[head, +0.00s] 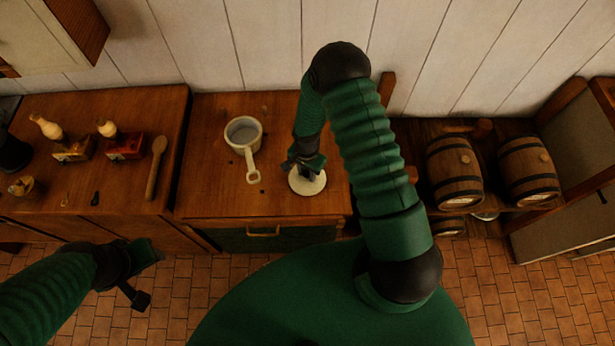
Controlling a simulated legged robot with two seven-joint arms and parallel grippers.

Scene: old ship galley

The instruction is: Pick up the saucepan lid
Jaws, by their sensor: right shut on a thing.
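The saucepan lid (309,184) is a round, cream-white disc at the right part of the wooden counter. My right gripper (304,170) is above it and shut on it near its middle, hiding the part it grips. I cannot tell whether the lid rests on the counter or is slightly above it. The cream saucepan (243,134) stands upright to the left of the lid, uncovered, with its handle toward me. My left gripper (142,275) is low at the left, over the floor in front of the counter, open and empty.
The wooden counter (210,180) is clear around the pan. Barrels (454,170) lie on a rack at the right. A plank wall stands behind.

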